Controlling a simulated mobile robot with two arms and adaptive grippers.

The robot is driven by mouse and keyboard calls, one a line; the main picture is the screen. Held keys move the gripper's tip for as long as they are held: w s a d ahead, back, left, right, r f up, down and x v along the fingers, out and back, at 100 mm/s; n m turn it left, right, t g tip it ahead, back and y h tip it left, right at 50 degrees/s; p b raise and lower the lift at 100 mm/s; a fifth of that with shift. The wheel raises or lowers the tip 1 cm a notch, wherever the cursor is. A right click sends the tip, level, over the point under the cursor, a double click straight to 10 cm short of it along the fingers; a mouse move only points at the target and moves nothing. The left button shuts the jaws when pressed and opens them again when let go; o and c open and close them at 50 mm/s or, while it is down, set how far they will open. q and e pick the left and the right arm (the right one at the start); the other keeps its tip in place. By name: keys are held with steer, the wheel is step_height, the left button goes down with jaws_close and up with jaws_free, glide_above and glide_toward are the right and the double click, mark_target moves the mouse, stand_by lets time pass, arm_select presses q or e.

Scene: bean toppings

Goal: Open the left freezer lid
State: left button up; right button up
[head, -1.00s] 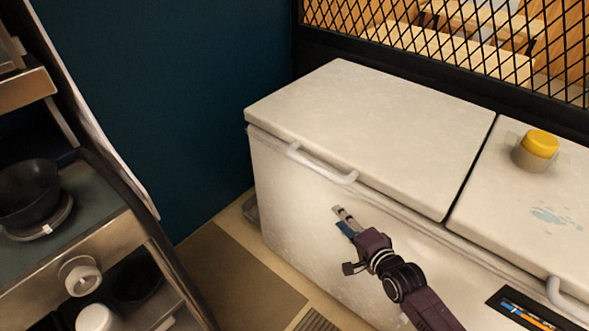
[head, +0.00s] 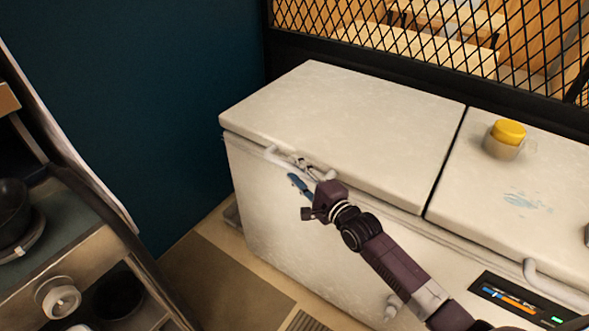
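The left freezer lid (head: 345,125) is white and lies closed on the chest freezer (head: 265,195). Its white bar handle (head: 271,153) is on the front edge, partly hidden by my gripper. My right gripper (head: 301,175) is at the right part of this handle, its fingers pointing up and left. The fingers are apart, one light finger over the handle and one blue finger below it. I cannot tell whether they touch the handle. My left gripper is not in view.
The right freezer lid (head: 545,195) is closed and carries a yellow-topped jar (head: 506,139). A control panel (head: 515,300) is on the freezer front. A counter with a dark bowl (head: 12,215) stands at the left. Mesh (head: 420,40) runs behind the freezer. Floor shows between counter and freezer.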

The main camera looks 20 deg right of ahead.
steer(key=shift+w+a, duration=0.15)
steer(key=shift+w, duration=0.3)
jaws_close()
